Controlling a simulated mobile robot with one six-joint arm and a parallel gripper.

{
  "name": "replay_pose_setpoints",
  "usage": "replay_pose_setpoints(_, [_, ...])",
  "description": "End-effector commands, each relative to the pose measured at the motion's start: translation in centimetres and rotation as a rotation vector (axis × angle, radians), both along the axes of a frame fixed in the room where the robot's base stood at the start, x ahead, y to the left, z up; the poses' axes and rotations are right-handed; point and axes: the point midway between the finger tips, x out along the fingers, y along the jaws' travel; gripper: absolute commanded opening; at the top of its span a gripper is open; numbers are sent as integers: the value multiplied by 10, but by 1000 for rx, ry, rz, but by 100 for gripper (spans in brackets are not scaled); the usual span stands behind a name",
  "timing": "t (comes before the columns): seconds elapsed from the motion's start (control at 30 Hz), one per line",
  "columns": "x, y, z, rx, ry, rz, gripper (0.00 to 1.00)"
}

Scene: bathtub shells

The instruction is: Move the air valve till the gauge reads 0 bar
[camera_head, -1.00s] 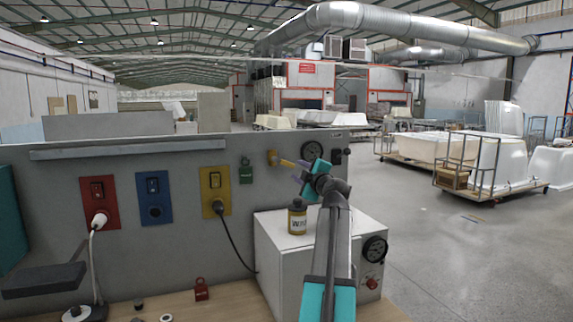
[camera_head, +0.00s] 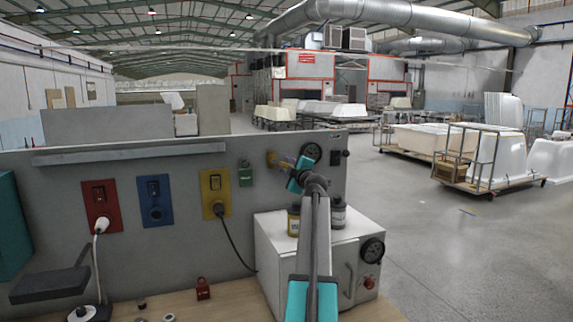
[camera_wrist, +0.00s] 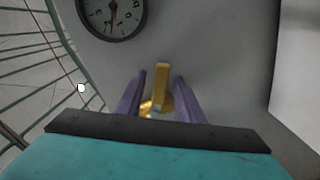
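The yellow air valve (camera_head: 271,158) is on the grey panel, left of the round gauge (camera_head: 312,153). Its lever points right, towards my gripper (camera_head: 291,167). In the wrist view the yellow lever (camera_wrist: 162,82) stands between the two purple fingers of my gripper (camera_wrist: 159,92), with a gap on each side. The gripper is open around it. The gauge (camera_wrist: 112,12) is partly cut off at the top of the wrist view. My wrist hides part of the lever in the head view.
A white cabinet (camera_head: 275,262) with a dial (camera_head: 372,250) stands below, with a yellow-lidded jar (camera_head: 293,222) and a grey jar (camera_head: 338,213) on top.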

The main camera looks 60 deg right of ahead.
Motion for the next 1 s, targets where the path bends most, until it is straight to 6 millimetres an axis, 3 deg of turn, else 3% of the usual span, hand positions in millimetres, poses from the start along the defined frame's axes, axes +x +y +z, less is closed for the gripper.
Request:
replay_pose_setpoints(0.43, [7, -4, 0, 1, -1, 1, 34])
replay_pose_setpoints(0.47, [7, -4, 0, 1, -1, 1, 33])
replay_pose_setpoints(0.67, [7, -3, 0, 1, 0, 1, 0])
replay_pose_setpoints(1.0, [7, -3, -1, -5, 2, 2, 0])
